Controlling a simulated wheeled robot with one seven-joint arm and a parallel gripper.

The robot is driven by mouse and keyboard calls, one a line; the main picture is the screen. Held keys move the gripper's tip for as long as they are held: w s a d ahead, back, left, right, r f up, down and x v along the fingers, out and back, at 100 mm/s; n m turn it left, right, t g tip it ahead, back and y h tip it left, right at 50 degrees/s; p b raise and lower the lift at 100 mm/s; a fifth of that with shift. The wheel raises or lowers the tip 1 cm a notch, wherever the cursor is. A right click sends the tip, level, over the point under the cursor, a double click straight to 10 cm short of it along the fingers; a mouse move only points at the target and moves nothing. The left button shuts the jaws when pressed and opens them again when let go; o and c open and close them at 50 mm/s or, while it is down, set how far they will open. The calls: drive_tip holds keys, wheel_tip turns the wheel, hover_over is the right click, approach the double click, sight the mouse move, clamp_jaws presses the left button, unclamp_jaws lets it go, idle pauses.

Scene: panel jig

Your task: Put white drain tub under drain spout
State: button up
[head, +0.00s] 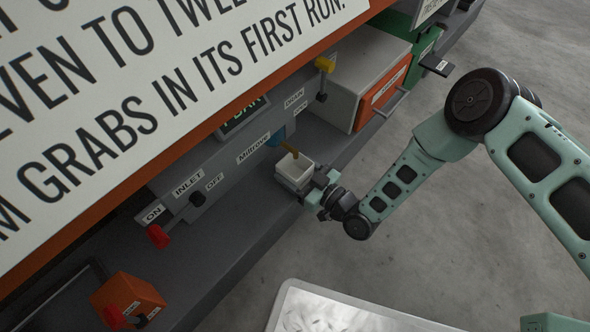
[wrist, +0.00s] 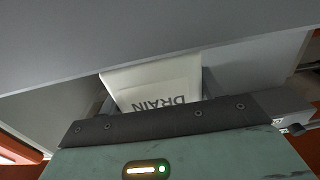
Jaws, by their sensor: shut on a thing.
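The white drain tub (head: 293,172) is a small open-topped box close to the front of the grey panel. The drain spout (head: 291,149) is a thin brownish tube coming from a blue fitting on the panel, and its end is just above the tub's opening or over its rim; I cannot tell the exact gap. My gripper (head: 314,184) is shut on the tub from its right side. In the wrist view the tub (wrist: 155,82) shows upside-down DRAIN lettering, between the jaws (wrist: 160,120). The tub's underside is hidden.
A red inlet handle (head: 158,236) and a yellow drain handle (head: 325,65) stick out from the panel. An orange box (head: 128,298) sits at lower left. A white and orange box (head: 368,75) stands behind. A pale tray (head: 340,312) is at the bottom. The floor at right is clear.

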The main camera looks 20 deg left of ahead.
drive_tip(key=shift+f, duration=0.25)
drive_tip(key=o, duration=1)
drive_tip(key=shift+r, duration=0.1)
